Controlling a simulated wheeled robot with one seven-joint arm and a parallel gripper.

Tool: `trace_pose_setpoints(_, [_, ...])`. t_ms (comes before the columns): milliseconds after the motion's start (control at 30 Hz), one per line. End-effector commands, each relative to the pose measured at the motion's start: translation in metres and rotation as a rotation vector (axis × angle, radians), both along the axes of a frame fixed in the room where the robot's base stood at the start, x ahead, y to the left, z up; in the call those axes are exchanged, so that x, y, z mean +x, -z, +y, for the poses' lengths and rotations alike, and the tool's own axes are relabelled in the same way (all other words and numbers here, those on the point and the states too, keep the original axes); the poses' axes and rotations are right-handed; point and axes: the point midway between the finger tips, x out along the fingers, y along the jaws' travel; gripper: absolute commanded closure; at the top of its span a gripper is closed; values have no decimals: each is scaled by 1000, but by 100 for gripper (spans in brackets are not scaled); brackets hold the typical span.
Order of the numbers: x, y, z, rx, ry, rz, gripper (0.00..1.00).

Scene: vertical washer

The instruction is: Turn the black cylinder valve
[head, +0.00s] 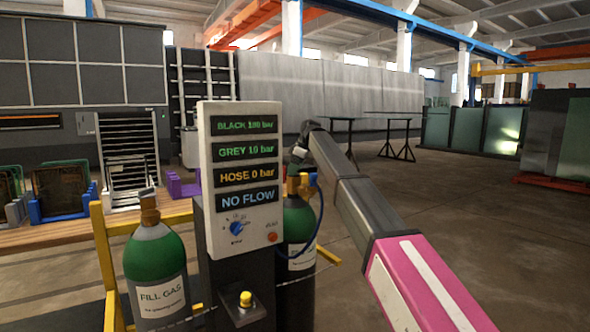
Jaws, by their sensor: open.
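A gas cylinder with a green shoulder and a dark, near-black body (296,305) stands right of the control post, partly hidden by it. Its brass-orange valve (304,184) is at the top, with a blue hose running down from it. My gripper (298,163) is small and dark in the head view, just above this valve and pointing down. It is open; whether it touches the valve I cannot tell. A second green-shouldered cylinder (156,262), labelled FILL GAS, stands at the left with a brown-topped valve (149,208).
A yellow frame (104,262) stands at the left. Open floor lies right of my arm.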

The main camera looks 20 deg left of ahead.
Motion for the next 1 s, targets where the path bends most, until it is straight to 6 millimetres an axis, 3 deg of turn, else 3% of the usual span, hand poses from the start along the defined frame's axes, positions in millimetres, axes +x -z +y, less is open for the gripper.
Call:
trace_pose_setpoints(33, [0, 0, 0, 0, 0, 0, 11])
trace_pose_setpoints(200, [0, 0, 0, 0, 0, 0, 60])
trace_pose_setpoints(633, [-1, 0, 0, 0, 67, -3, 60])
trace_pose_setpoints(1000, [-3, 0, 0, 0, 355, -1, 60])
